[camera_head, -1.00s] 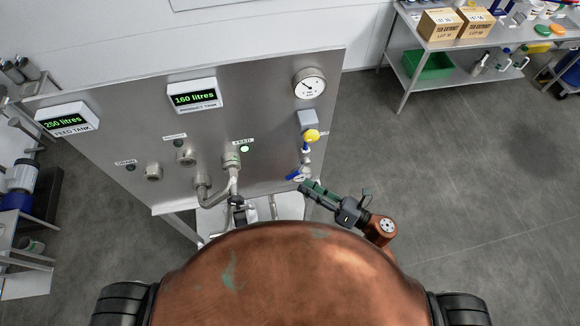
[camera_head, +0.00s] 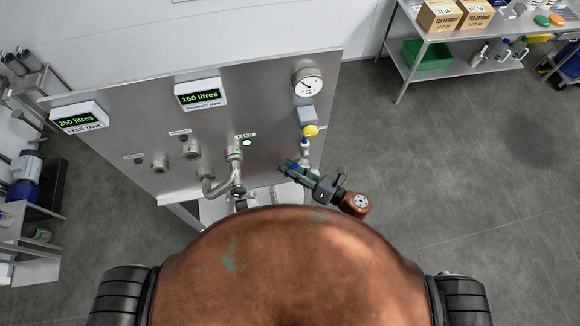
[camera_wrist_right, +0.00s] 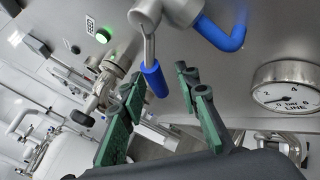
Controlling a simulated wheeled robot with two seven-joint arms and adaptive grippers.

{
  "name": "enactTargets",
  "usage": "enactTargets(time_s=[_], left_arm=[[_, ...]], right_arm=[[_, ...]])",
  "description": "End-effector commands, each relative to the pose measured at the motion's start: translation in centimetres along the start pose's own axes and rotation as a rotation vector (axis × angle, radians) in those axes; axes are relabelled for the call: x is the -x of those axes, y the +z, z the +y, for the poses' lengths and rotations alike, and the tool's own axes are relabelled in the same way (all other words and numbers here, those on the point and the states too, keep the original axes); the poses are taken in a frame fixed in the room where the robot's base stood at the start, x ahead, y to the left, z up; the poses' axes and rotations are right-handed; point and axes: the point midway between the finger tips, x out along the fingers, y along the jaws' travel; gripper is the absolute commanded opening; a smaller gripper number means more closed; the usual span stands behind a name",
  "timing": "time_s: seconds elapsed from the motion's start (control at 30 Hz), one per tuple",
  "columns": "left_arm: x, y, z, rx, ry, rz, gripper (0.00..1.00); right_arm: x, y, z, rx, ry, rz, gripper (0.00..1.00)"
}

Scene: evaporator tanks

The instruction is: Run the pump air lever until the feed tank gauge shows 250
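The feed tank gauge (camera_head: 79,119) on the left of the steel panel reads 250 litres in green. My right gripper (camera_head: 288,167) is at the panel's lower right, under the yellow knob (camera_head: 310,131). In the right wrist view its green-padded fingers (camera_wrist_right: 160,90) are open. The air lever, a metal stem with a blue grip (camera_wrist_right: 154,78), shows between the fingers, and I see no firm hold on it. In the head view the gripper mostly hides the lever. My left gripper is not in view.
The product tank display (camera_head: 201,96) reads 160 litres. A round line pressure gauge (camera_head: 307,83) sits top right, also in the right wrist view (camera_wrist_right: 288,88). Steel pipes (camera_head: 222,185) stick out lower down. Floor to the right is clear.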

Motion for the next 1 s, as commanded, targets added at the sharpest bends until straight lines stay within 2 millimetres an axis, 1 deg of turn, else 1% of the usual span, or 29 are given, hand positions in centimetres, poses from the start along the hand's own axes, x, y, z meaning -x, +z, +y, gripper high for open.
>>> enactTargets(time_s=[0.17,0.5,0.6,1.0], left_arm=[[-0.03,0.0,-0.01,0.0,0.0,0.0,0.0],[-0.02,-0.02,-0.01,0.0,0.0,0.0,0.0],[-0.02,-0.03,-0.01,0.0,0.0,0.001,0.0],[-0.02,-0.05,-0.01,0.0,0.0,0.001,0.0]], right_arm=[[0.02,-0.03,-0.01,0.0,0.0,0.0,0.29],[0.06,-0.01,-0.01,0.0,0.0,0.0,0.05],[0.07,0.0,-0.02,0.0,0.0,0.0,0.0],[0.08,0.0,-0.03,0.0,-0.001,-0.001,0.0]])
